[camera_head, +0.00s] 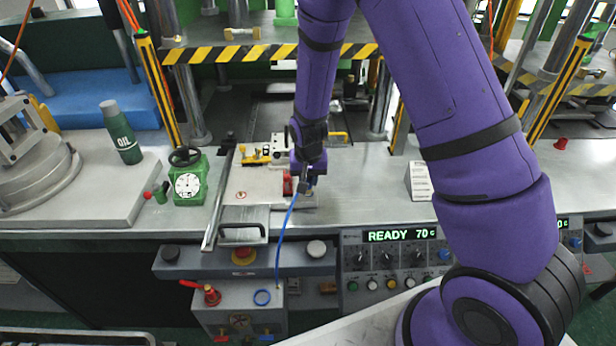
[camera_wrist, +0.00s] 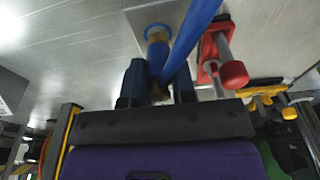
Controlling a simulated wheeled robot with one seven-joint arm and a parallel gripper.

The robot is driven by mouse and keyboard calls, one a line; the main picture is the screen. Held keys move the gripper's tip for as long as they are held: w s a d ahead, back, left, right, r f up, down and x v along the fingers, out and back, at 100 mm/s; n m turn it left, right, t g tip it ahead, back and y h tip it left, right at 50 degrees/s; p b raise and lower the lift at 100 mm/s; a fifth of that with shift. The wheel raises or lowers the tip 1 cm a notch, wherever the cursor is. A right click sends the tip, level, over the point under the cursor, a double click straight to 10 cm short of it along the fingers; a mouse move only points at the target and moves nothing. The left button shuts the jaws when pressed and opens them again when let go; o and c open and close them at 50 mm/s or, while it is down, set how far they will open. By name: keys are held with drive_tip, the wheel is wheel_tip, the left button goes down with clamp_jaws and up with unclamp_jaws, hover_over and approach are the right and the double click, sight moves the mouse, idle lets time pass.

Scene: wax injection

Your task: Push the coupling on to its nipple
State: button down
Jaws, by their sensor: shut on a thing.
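My gripper (camera_head: 305,187) is low over the right edge of the pale mould plate (camera_head: 262,182). In the wrist view its two dark fingers (camera_wrist: 158,78) are shut on the coupling (camera_wrist: 158,92), whose brass end shows between them. The blue hose (camera_head: 286,232) hangs from there down the bench front; it also crosses the wrist view (camera_wrist: 196,28). A brass piece with a blue ring (camera_wrist: 157,46) lies just beyond the fingertips, in line with them. I cannot tell whether it is the nipple or part of the coupling, nor whether the two are joined.
A red-handled clamp (camera_wrist: 231,73) stands close beside the fingers. Yellow-handled parts (camera_head: 256,155) sit on the plate's far side. A green gauge (camera_head: 188,184) and an oil bottle (camera_head: 121,134) stand to the left. A white block (camera_head: 419,181) stands right; bench between is clear.

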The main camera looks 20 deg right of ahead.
drive_tip(key=shift+f, duration=0.45)
drive_tip(key=c, duration=0.9)
unclamp_jaws()
drive_tip(key=shift+o, duration=0.2)
